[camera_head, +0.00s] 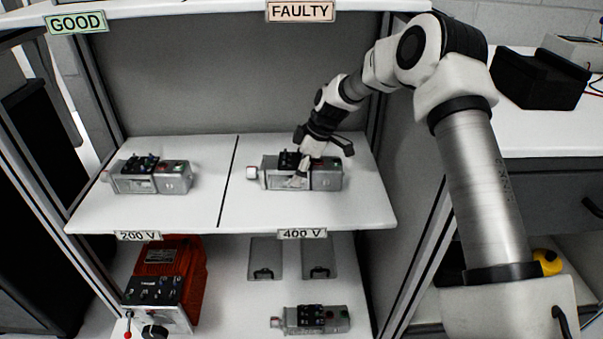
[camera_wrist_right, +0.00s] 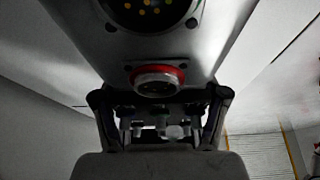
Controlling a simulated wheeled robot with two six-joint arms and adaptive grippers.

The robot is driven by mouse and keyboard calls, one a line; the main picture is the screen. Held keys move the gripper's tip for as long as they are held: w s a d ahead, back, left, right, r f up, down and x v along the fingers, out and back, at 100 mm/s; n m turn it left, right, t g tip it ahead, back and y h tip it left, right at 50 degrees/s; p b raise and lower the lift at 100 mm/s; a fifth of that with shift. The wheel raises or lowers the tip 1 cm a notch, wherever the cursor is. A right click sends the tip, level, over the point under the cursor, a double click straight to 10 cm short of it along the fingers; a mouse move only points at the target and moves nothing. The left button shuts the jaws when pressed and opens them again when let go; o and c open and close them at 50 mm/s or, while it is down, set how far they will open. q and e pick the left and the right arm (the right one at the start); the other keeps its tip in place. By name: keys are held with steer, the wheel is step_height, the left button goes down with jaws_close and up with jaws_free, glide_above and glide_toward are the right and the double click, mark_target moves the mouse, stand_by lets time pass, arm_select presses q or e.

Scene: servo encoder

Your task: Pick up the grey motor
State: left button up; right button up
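A grey motor (camera_head: 327,180) lies on the right half of the upper shelf, under the FAULTY sign. My right gripper (camera_head: 299,172) is down at this motor, with a finger in front of its near side. The right wrist view shows the motor (camera_wrist_right: 205,58) very close, with a red-ringed connector (camera_wrist_right: 158,78) on top. The gripper fingers (camera_wrist_right: 160,103) stand at either side of its body. The fingertips are hidden, so I cannot tell whether they grip it. Another grey motor (camera_head: 174,178) lies on the left half of the shelf. My left gripper is not in view.
A third grey motor (camera_head: 327,319) lies on the lower shelf, beside a red unit (camera_head: 187,272) with a control panel. A dark strip divides the upper shelf (camera_head: 240,210). Cabinet posts flank it. A black case (camera_head: 540,80) stands on the right bench.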

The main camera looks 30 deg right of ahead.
mark_target(296, 159)
steer(key=c, duration=0.5)
steer(key=shift+r, duration=0.1)
steer(key=shift+w+r+p, duration=0.15)
steer(key=shift+r+p, duration=0.15)
steer(key=shift+r, duration=0.15)
step_height(296, 159, up, 3)
steer(key=shift+f+p, duration=0.15)
steer(key=shift+p, duration=0.3)
steer(key=s+a, duration=0.2)
steer(key=s, duration=0.2)
steer(key=s+a+p, duration=0.1)
steer(key=s+a, duration=0.2)
steer(key=s, duration=0.1)
steer(key=s+a+r+p, duration=0.1)
steer(key=s+a, duration=0.1)
steer(key=s, duration=0.3)
steer(key=shift+s+a+r, duration=0.1)
steer(key=shift+a, duration=0.05)
steer(key=shift+s+a+p, duration=0.3)
steer(key=shift+s+a, duration=0.05)
steer(key=shift+s, duration=0.1)
